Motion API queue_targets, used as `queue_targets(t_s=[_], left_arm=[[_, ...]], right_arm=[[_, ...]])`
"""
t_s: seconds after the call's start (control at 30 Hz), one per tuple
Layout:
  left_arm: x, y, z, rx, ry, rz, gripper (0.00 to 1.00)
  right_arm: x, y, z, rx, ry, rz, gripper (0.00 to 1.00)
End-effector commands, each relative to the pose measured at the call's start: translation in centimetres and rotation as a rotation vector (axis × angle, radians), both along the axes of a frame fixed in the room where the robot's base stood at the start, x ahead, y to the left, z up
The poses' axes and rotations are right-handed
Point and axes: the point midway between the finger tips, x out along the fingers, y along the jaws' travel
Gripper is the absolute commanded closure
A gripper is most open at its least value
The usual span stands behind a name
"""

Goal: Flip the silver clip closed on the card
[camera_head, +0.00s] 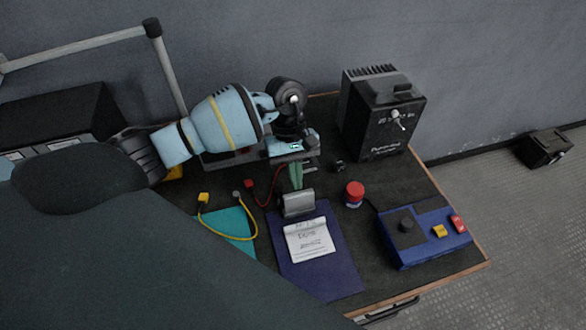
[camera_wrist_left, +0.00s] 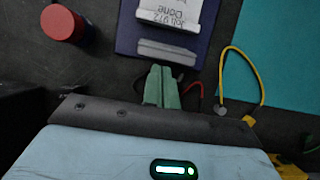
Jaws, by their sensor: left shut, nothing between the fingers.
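The white card (camera_head: 308,238) with dark writing lies on a dark blue board (camera_head: 328,275); part of it shows at the top of the left wrist view (camera_wrist_left: 172,8). The silver clip (camera_head: 297,203) is at the card's upper edge in the head view. In the left wrist view the clip's grey bar (camera_wrist_left: 168,52) lies between the card and my fingers; its exact tilt is hard to tell. My left gripper (camera_head: 295,184) has green fingers, shut and empty, just behind the clip. The fingertips (camera_wrist_left: 161,70) look close to it; contact cannot be told. My right gripper is not in view.
A red-capped jar (camera_head: 354,193) stands right of the clip. A blue box with buttons (camera_head: 425,238) is at the table's right, and a black unit (camera_head: 380,115) stands behind. A yellow cable (camera_head: 222,235) curves over a teal sheet (camera_head: 240,220) on the left.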

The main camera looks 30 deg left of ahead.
Motion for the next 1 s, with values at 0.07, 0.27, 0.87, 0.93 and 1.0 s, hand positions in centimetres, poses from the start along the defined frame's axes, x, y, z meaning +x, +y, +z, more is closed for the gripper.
queue_targets(t_s=[0.07,0.27,0.87,0.93,1.0], left_arm=[[-0.02,-0.03,-0.06,0.000,0.000,0.000,1.00],[-0.03,-0.02,-0.07,0.001,0.001,0.000,1.00],[-0.42,-0.40,0.37,0.070,-0.061,0.000,1.00],[-0.48,-0.43,0.44,0.079,-0.069,0.000,1.00],[-0.52,-0.46,0.50,0.089,-0.079,0.000,1.00]], right_arm=[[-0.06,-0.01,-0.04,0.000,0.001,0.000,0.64],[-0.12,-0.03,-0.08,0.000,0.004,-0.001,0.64],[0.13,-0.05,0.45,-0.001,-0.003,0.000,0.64],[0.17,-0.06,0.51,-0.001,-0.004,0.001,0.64],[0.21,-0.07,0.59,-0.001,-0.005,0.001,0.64]])
